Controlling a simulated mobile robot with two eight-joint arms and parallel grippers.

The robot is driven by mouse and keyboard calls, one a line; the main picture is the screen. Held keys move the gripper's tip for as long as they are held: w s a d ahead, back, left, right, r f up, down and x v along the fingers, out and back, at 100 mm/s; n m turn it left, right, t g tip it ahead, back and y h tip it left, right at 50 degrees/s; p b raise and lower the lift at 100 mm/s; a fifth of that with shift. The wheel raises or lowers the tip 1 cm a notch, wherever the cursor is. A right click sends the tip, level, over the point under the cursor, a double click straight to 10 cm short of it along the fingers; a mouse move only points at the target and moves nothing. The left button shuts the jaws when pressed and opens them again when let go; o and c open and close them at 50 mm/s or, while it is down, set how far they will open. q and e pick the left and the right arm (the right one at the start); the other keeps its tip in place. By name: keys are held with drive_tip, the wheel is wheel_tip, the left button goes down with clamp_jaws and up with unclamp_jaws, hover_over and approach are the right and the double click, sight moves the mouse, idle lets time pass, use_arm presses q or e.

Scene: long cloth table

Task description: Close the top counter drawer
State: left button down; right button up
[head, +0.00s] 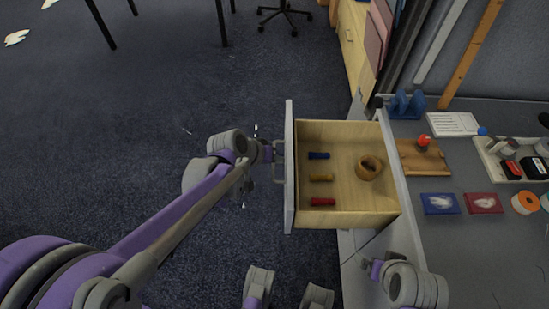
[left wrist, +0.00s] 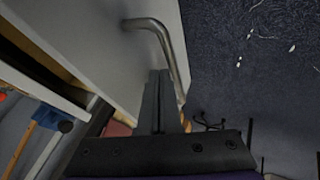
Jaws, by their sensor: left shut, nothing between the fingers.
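The counter drawer (head: 350,215) stands pulled out, with its inside showing in the head view. Its pale front panel (head: 289,190) faces left and carries a metal bar handle (head: 279,172). In the left wrist view the bent handle (left wrist: 166,38) stands off the panel (left wrist: 95,35). My left gripper (head: 268,152) is at the upper end of the handle. Its fingers (left wrist: 158,75) are shut and empty, close beside the bar; whether they touch it I cannot tell. My right gripper (head: 372,266) is near the counter's front edge, its fingers not clear.
The counter (head: 470,265) at right holds a wooden board (head: 425,163) and other items. Open carpet (head: 120,130) lies left.

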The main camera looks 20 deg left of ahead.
use_arm(q)
drive_tip(key=w+d, duration=0.4)
drive_tip(key=d, duration=1)
drive_tip(key=w+d+p, duration=0.1)
drive_tip(key=w+d, duration=0.3)
drive_tip(key=d, duration=0.9)
drive_tip(key=shift+d, duration=0.4)
use_arm(e)
drive_tip(key=shift+s+a+r, duration=0.1)
drive_tip(key=shift+s+r, duration=0.05)
drive_tip(key=shift+r, duration=0.7)
use_arm(q)
drive_tip(key=shift+d+r, duration=0.1)
drive_tip(key=shift+r, duration=0.1)
drive_tip(key=shift+r+p, duration=0.1)
drive_tip(key=shift+p, duration=0.25)
use_arm(e)
drive_tip(key=shift+r, duration=0.15)
